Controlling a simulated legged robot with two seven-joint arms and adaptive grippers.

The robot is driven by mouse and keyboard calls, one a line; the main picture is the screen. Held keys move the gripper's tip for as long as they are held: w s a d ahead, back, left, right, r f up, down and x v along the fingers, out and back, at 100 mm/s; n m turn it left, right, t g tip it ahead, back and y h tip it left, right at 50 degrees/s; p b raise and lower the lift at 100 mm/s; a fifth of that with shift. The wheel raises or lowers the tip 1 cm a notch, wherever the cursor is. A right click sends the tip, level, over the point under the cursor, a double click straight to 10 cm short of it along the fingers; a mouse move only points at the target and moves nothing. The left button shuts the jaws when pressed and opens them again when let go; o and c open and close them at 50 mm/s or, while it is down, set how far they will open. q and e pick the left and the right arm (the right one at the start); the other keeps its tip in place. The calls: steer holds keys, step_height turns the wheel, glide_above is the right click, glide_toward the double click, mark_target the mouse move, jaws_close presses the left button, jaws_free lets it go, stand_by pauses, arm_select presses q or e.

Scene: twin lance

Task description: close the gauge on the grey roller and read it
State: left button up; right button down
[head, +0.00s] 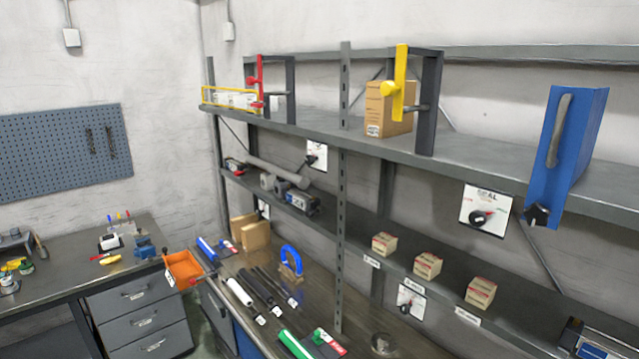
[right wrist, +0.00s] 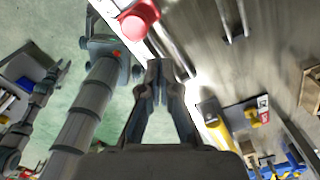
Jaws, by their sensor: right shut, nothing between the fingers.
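A blue arch-shaped tool (head: 291,261), which looks like the gauge, stands on the bench below the shelves. Its jaws and reading are too small to make out. Several rollers lie beside it: a blue one (head: 207,249), a white-and-black one (head: 239,292), dark ones (head: 257,288) and a green one (head: 294,344). I cannot tell for sure which is the grey roller. Neither gripper shows in the head view. My right gripper (right wrist: 158,72) is shut and empty in the right wrist view, with no gauge or roller identifiable at its fingertips. My left gripper is not identifiable.
An orange bin (head: 184,270) sits at the bench's left end. A shelf above (head: 470,170) carries a cardboard box (head: 388,108) and a blue handled panel (head: 568,150). In the right wrist view a red knob (right wrist: 138,21) is close beyond the fingers.

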steer(key=shift+d, duration=0.15)
steer(key=shift+a+f, duration=0.1)
steer(key=shift+a, duration=0.15)
steer(key=shift+d+f+b, duration=0.1)
steer(key=shift+f+b, duration=1.75)
steer(key=shift+f, duration=0.05)
steer(key=shift+w, duration=0.15)
steer(key=shift+w+a, duration=0.5)
steer(key=shift+a, duration=0.05)
